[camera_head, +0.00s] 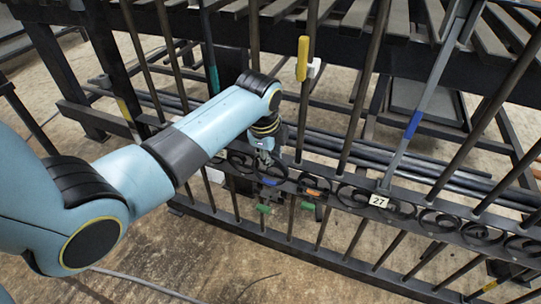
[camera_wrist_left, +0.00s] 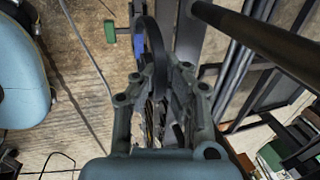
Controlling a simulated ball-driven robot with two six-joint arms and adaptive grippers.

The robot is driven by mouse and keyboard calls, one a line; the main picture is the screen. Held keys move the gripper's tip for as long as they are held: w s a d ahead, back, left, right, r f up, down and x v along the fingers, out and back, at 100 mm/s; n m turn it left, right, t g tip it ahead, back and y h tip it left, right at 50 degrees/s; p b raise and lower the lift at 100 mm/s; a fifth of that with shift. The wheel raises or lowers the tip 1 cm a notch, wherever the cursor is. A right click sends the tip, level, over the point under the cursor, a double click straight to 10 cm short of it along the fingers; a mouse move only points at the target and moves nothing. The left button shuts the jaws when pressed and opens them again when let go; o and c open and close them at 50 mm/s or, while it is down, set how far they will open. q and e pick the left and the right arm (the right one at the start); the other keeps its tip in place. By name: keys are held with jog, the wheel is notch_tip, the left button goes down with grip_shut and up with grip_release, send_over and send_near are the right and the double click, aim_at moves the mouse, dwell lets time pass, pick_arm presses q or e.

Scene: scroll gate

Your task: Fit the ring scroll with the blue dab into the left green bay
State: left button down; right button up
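A dark ring scroll with a blue dab (camera_wrist_left: 138,45) shows nearly edge-on in the left wrist view. Its blue dab also shows in the head view (camera_head: 271,181), by the gate's scroll band and above the left green tab (camera_head: 263,208). My left gripper (camera_head: 265,158) is at the ring's upper side. In the wrist view its fingers (camera_wrist_left: 163,72) stand on both sides of the ring and appear closed on it. A green block (camera_wrist_left: 110,31) lies left of the ring there. The arm and fingers hide part of the bay, so I cannot tell whether the ring is seated.
A scroll with an orange dab (camera_head: 313,193) is just to the right, above another green tab (camera_head: 307,206). A white plate marked 27 (camera_head: 378,201) is on the band. Upright bars, including one with a yellow sleeve (camera_head: 302,58), stand close around the arm.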

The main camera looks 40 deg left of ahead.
aim_at(271, 166)
pick_arm(q)
jog(key=shift+f+b, duration=0.6)
jog(key=shift+f, duration=1.45)
pick_arm(e)
jog(key=shift+s+d+f, duration=0.1)
jog(key=shift+d+f, duration=0.15)
jog(key=shift+f, duration=0.6)
jog(key=shift+d, duration=0.25)
pick_arm(q)
jog(key=shift+w, duration=0.25)
pick_arm(e)
jog(key=shift+a+r, duration=0.15)
jog(key=shift+r, duration=0.05)
pick_arm(q)
jog(key=shift+a, duration=0.1)
pick_arm(e)
jog(key=shift+a, duration=0.55)
jog(key=shift+d, duration=0.1)
pick_arm(q)
jog(key=shift+p, duration=0.4)
pick_arm(e)
jog(key=shift+d+r, duration=0.3)
jog(key=shift+d, duration=0.35)
